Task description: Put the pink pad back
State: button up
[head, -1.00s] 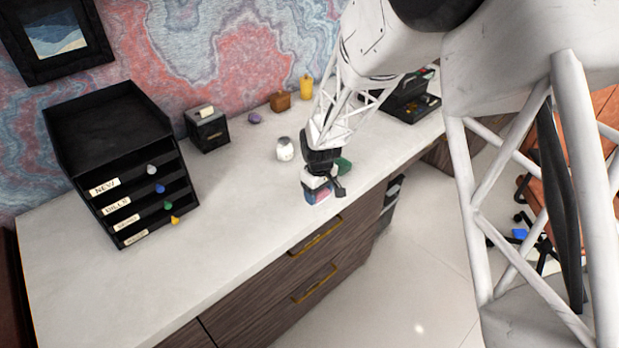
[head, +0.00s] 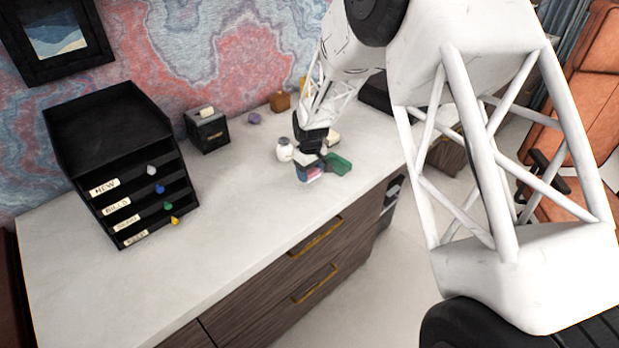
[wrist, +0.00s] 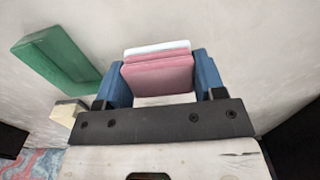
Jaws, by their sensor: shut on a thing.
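The pink pad (wrist: 158,74) sits between the two blue fingers of my gripper (wrist: 164,82) in the wrist view, with a white layer along its far edge. The gripper is shut on it. In the head view my gripper (head: 311,170) is low over the front part of the white desktop, and a small bit of the pink pad (head: 315,173) shows between the fingers. I cannot tell whether the pad touches the desktop. A green tray-like holder (head: 339,164) is just right of the gripper; it also shows at the left in the wrist view (wrist: 57,58).
A cream block (head: 333,138) and a white jar (head: 284,150) stand close behind the gripper. A black letter tray (head: 112,165) with labelled slots and a black box (head: 207,131) are to the left. The front-left desktop (head: 215,240) is clear.

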aim_at(310, 177)
jog(key=shift+w, duration=0.15)
jog(key=shift+w+a, duration=0.1)
jog(key=shift+w, duration=0.1)
jog(key=shift+f, duration=1.8)
jog(key=shift+f, duration=0.15)
jog(key=o, duration=0.9)
jog(key=shift+c, duration=0.2)
notch_tip(310, 177, up, 12)
jog(key=shift+r, duration=0.15)
